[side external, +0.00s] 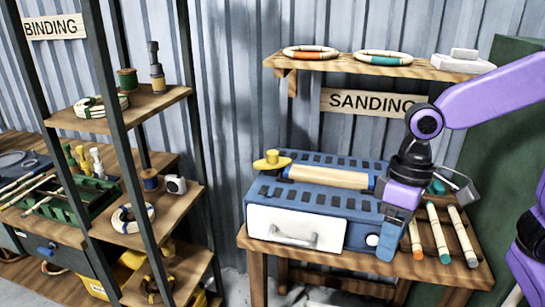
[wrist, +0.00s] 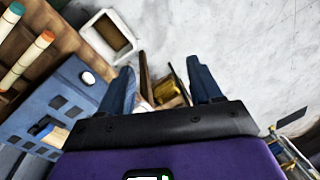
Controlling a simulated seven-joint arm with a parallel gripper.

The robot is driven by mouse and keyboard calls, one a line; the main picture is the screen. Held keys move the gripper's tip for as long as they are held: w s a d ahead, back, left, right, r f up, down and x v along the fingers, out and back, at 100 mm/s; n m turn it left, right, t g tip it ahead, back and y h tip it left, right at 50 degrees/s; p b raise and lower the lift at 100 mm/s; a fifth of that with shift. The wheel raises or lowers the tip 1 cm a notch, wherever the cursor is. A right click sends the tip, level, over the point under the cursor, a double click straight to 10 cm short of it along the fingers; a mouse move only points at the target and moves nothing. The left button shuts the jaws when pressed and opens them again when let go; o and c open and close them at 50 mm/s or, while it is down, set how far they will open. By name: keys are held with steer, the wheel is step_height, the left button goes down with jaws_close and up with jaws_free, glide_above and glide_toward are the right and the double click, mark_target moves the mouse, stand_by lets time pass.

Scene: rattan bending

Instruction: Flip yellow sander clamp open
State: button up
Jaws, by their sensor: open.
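The blue sander (side external: 340,209) sits on the wooden bench, with a pale wooden cylinder (side external: 328,177) lying along its top. A yellow clamp (side external: 272,161) with a rounded knob stands at the cylinder's left end. A little yellow also shows at its right end, partly behind my arm. My gripper (side external: 386,250) points down at the sander's front right corner, well right of the yellow knob. In the wrist view its two blue fingers (wrist: 163,88) are apart with nothing held between them. The sander (wrist: 65,100) lies left of the fingers there; the clamp's yellow knob is not visible.
Several coloured-tipped sticks (side external: 437,233) lie right of the sander. A white-fronted drawer (side external: 296,228) with a handle faces forward. A shelf (side external: 365,66) with rings hangs above; a dark-framed rack (side external: 150,105) stands left. A blurred yellow object (wrist: 172,95) lies below the fingers.

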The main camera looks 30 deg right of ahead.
steer(key=s+d+f+n+t+h, duration=0.1)
steer(key=s+d+f+n, duration=0.3)
steer(key=s+d+n, duration=0.5)
steer(key=n+t+h, duration=1)
steer(key=n+t, duration=0.5)
steer(key=n, duration=0.1)
glide_toward(273, 158)
steer(key=v, duration=0.5)
steer(key=shift+s+a+f, duration=0.2)
steer(key=shift+s+f, duration=0.05)
steer(key=shift+f, duration=0.05)
steer(key=shift+w, duration=0.2)
steer(key=x, duration=1.7)
steer(key=shift+r, duration=0.25)
steer(key=shift+d, duration=0.1)
steer(key=c, duration=1)
